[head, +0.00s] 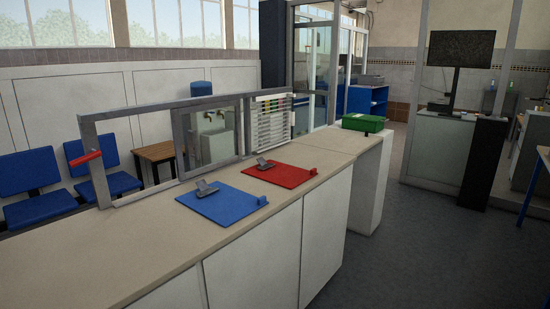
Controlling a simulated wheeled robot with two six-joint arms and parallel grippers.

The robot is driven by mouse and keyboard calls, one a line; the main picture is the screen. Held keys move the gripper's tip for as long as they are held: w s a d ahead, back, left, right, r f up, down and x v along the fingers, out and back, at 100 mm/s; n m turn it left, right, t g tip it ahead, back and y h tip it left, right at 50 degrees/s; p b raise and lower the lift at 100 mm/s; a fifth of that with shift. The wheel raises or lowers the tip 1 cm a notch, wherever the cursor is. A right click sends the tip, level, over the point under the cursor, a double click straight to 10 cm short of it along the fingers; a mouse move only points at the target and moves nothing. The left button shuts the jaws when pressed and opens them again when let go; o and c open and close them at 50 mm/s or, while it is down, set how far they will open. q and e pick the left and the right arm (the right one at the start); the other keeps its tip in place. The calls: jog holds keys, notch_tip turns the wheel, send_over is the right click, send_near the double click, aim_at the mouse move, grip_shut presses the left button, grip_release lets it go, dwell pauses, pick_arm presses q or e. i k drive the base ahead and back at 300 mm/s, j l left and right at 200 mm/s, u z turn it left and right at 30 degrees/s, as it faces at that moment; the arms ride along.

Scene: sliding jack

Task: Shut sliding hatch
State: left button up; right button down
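A grey metal hatch frame (92,161) stands along the back edge of the counter (190,228). A framed glass pane (208,137) sits in the middle of it. The left bay, between the left post and this pane, looks open; chairs and a wooden bench show through it. A red handle (85,159) sticks out at the left post; I cannot tell which part it is fixed to. Neither of my grippers is in view.
A blue clipboard (222,204) and a red clipboard (280,175) lie on the counter before the hatch. A green box (363,123) stands at its far end. Blue chairs (35,188) are behind. Grey floor (425,240) is clear at the right.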

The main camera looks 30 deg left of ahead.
aim_at(174, 112)
jog(key=i+u, duration=0.4)
jog(key=i+l+u, duration=0.15)
jog(key=u, duration=0.25)
jog(key=i+l+u, duration=0.2)
jog(key=u, duration=0.25)
jog(key=i+l+u, duration=0.4)
jog(key=l+u, duration=0.25)
jog(key=u, duration=0.15)
jog(key=i, duration=0.05)
